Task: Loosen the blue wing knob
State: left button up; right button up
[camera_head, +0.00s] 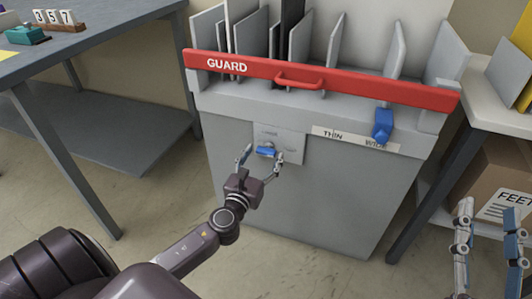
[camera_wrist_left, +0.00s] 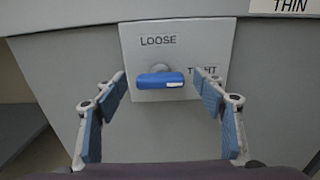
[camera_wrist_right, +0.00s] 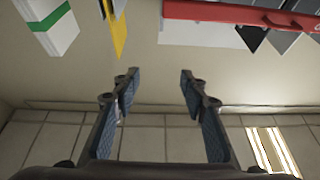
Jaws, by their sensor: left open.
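The blue wing knob (camera_head: 266,151) sits on a grey plate (camera_head: 290,144) on the front of the grey machine. In the left wrist view the knob (camera_wrist_left: 160,80) lies level, with a white mark at its right end. The plate (camera_wrist_left: 140,28) reads LOOSE above the knob and TIGHT to its right, partly covered by a finger. My left gripper (camera_head: 262,161) is open, its fingers on either side of the knob and apart from it. My right gripper (camera_head: 487,225) is open and empty at the lower right, away from the machine; it also shows in the right wrist view (camera_wrist_right: 158,80).
A red GUARD bar (camera_head: 340,83) with a handle crosses the machine's top. A blue lever (camera_head: 383,124) sits by the THIN/WIDE label (camera_head: 340,134). A table (camera_head: 60,48) stands left; a cardboard box (camera_head: 495,185) sits under the right table.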

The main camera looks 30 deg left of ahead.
aim_at(267, 150)
pick_arm(q)
jog(key=shift+x, duration=1.3)
pick_arm(e)
jog(key=shift+s+r+t, duration=0.4)
jog(key=shift+r+t, duration=0.1)
jog(key=shift+r, duration=0.35)
pick_arm(q)
jog(key=c, duration=1.2)
